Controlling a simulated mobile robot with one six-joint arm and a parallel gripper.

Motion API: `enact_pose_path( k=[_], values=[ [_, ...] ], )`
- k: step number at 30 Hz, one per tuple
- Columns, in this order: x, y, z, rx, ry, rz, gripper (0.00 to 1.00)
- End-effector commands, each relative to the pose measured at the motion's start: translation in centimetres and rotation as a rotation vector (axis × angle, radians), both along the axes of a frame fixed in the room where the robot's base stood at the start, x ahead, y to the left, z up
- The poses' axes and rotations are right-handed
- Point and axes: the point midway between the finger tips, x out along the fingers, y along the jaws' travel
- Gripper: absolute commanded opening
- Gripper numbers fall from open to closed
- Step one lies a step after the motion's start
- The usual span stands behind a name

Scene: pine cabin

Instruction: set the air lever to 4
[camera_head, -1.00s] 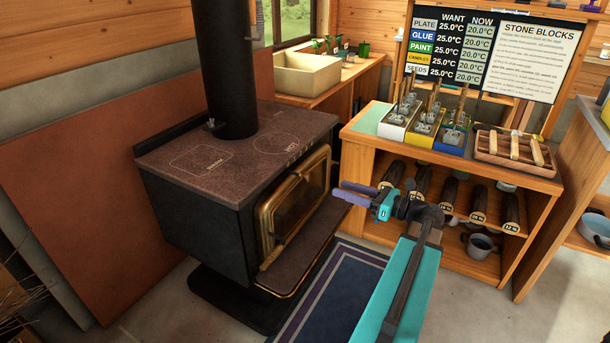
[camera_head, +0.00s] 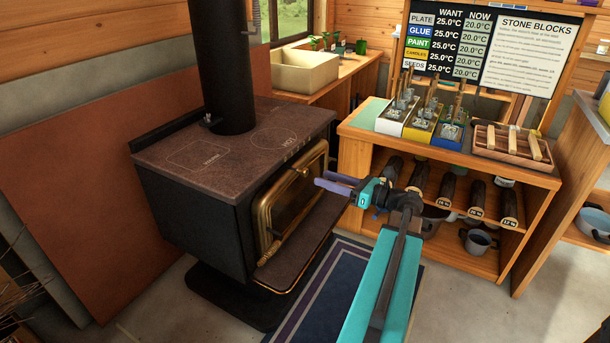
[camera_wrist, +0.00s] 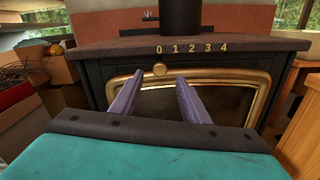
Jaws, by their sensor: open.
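The black stove (camera_head: 195,215) stands left of centre in the head view, with a brass-framed glass door. In the wrist view a row of numbers 0 to 4 (camera_wrist: 192,49) runs along the front edge of the stove top (camera_wrist: 255,42). A small round brass knob (camera_wrist: 160,69), apparently the air lever's end, sits just below the 0. My gripper (camera_head: 322,183) is open and empty in front of the stove door. In the wrist view its purple fingers (camera_wrist: 160,77) point at the stove, one either side of the knob in the picture. They appear short of it.
A wooden shelf unit (camera_head: 450,262) with dark logs and mugs stands right of my arm. A blue rug (camera_head: 325,290) lies before the stove. A flue pipe (camera_head: 228,70) rises from the stove top.

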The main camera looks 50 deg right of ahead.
Motion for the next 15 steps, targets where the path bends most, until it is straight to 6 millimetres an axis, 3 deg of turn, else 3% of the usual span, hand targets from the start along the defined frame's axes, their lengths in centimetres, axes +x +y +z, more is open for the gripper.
enact_pose_path(
  k=[15],
  values=[
    [6.4, 1.6, -0.1, 0.000, 0.000, 0.002, 0.42]
  ],
)
